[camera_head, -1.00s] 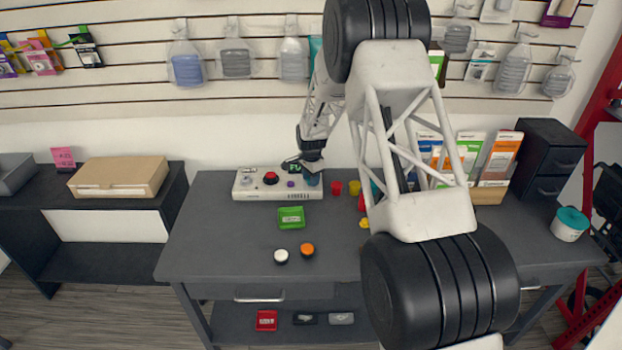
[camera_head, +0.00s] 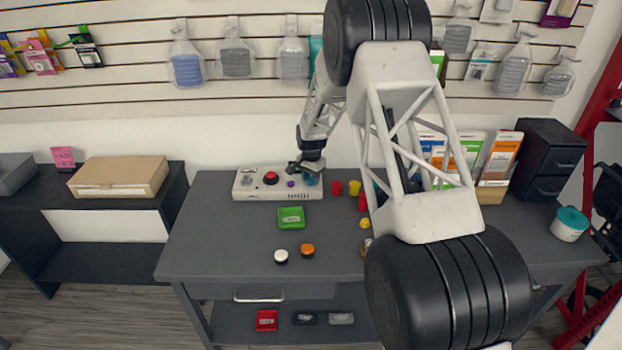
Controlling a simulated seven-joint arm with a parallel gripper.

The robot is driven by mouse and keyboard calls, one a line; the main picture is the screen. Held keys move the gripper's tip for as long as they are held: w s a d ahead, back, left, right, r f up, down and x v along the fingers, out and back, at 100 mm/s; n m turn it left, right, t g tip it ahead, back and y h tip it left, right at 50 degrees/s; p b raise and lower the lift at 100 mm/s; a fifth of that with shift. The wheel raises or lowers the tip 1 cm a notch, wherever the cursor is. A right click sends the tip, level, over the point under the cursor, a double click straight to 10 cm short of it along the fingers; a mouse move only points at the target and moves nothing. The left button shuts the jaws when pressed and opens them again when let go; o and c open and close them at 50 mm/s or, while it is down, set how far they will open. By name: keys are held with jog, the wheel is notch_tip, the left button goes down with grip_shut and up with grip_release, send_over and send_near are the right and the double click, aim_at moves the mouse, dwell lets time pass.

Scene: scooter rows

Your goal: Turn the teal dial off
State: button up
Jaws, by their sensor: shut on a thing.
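A white control panel (camera_head: 257,190) lies at the back of the grey table, with a red button (camera_head: 270,177) and a small purple knob (camera_head: 291,183) on it. The teal dial (camera_head: 312,182) is at the panel's right end, partly hidden by my gripper. My gripper (camera_head: 309,175) is over that end, pointing down, and is shut on the teal dial. The dial's pointer direction is too small and covered to tell.
A green box (camera_head: 291,217), a white disc (camera_head: 281,256) and an orange disc (camera_head: 307,250) lie in front of the panel. Red (camera_head: 337,188) and yellow cups (camera_head: 354,187) stand close to its right. The table's front left is clear.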

jog(key=n, duration=1.4)
dwell(0.4)
jog(key=o, duration=0.9)
jog(key=shift+r, duration=0.1)
jog(key=shift+r, duration=3.85)
